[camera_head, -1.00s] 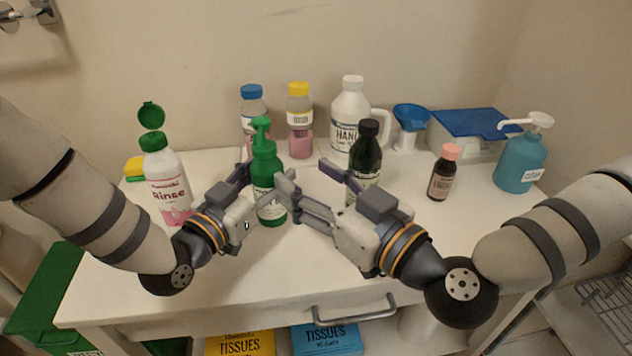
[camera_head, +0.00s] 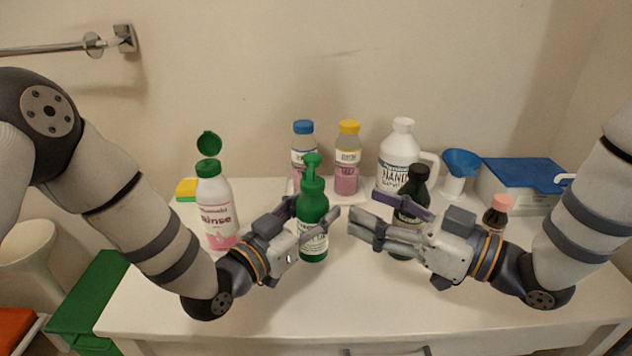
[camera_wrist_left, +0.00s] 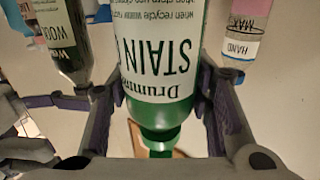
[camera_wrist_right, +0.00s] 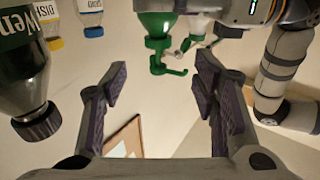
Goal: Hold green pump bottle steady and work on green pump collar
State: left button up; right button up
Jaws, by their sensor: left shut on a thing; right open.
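The green pump bottle (camera_head: 313,240) stands upright on the white top, with its green collar (camera_head: 313,183) and pump head (camera_head: 312,160). My left gripper (camera_head: 314,214) is shut around its body. In the left wrist view the bottle (camera_wrist_left: 160,60) shows inverted between the fingers, its label reading STAIN. My right gripper (camera_head: 363,208) is open and empty, just right of the bottle and apart from it. In the right wrist view the collar (camera_wrist_right: 157,44) and spout (camera_wrist_right: 170,70) lie beyond the open fingers. The left fingers' far contact is partly hidden.
A dark bottle (camera_head: 414,184) stands close behind my right gripper. The Rinse bottle (camera_head: 214,205), its green lid open, is left of my left gripper. Pink-filled bottles (camera_head: 347,178), a white jug (camera_head: 396,160) and a blue funnel (camera_head: 461,162) stand behind. The front of the top is clear.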

aim_at(313, 181)
jog(key=shift+n+g, duration=0.3)
jog(key=shift+g, duration=0.1)
jog(key=x, duration=0.7)
jog(key=r+x, duration=0.1)
jog(key=x, duration=0.3)
jog(key=shift+w, duration=0.45)
jog(key=c, duration=1.2)
